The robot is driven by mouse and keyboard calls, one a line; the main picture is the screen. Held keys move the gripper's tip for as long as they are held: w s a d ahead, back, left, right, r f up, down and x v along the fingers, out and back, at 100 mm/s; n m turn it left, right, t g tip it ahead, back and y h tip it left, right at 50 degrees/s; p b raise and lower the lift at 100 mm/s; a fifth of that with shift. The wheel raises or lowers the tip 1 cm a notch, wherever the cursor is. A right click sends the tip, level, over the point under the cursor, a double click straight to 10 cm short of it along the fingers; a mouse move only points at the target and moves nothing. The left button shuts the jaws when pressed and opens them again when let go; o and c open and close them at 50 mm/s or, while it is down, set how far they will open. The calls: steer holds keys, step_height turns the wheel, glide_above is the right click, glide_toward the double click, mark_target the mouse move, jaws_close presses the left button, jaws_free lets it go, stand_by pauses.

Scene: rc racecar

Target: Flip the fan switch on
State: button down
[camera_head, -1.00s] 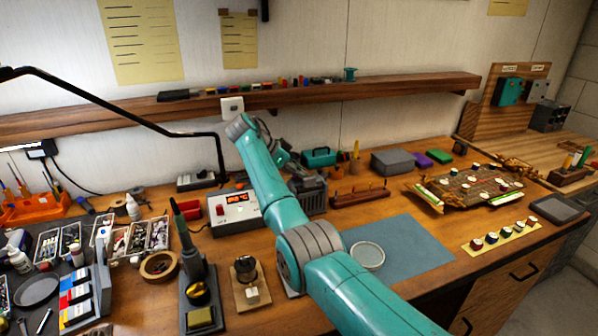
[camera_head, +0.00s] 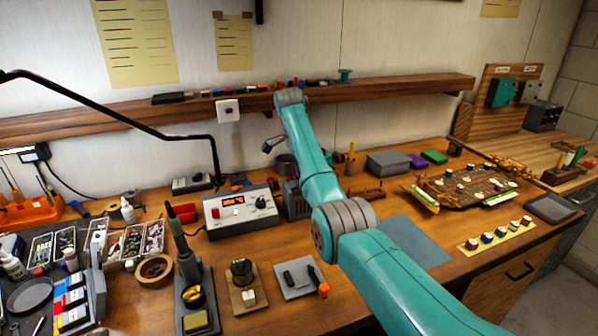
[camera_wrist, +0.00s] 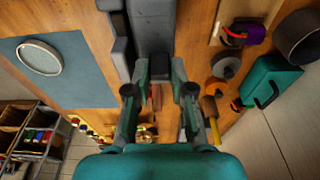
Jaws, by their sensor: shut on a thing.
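A grey box-shaped unit, which looks like the fan unit (camera_head: 297,203), stands on the bench behind my forearm, right of the white instrument with a red display. Most of it is hidden in the head view. In the wrist view a long grey body (camera_wrist: 152,28) reaches down from the top edge to my fingertips. My gripper (camera_wrist: 159,72) has its two fingers close together on a small dark piece (camera_wrist: 159,66) at the end of that body. I cannot tell for sure that this piece is the fan switch. In the head view my gripper is largely behind my arm.
The white instrument (camera_head: 238,208) stands left of the fan unit. A black lamp arm (camera_head: 110,108) crosses the left side. A wooden shelf (camera_head: 390,92) runs along the wall with a white wall plate (camera_head: 228,110) below it.

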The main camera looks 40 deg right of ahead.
steer(key=shift+s+d+f+t+y, duration=0.1)
steer(key=shift+d+t+y, duration=0.3)
steer(key=shift+y, duration=0.8)
steer(key=c, duration=1.3)
jaws_free()
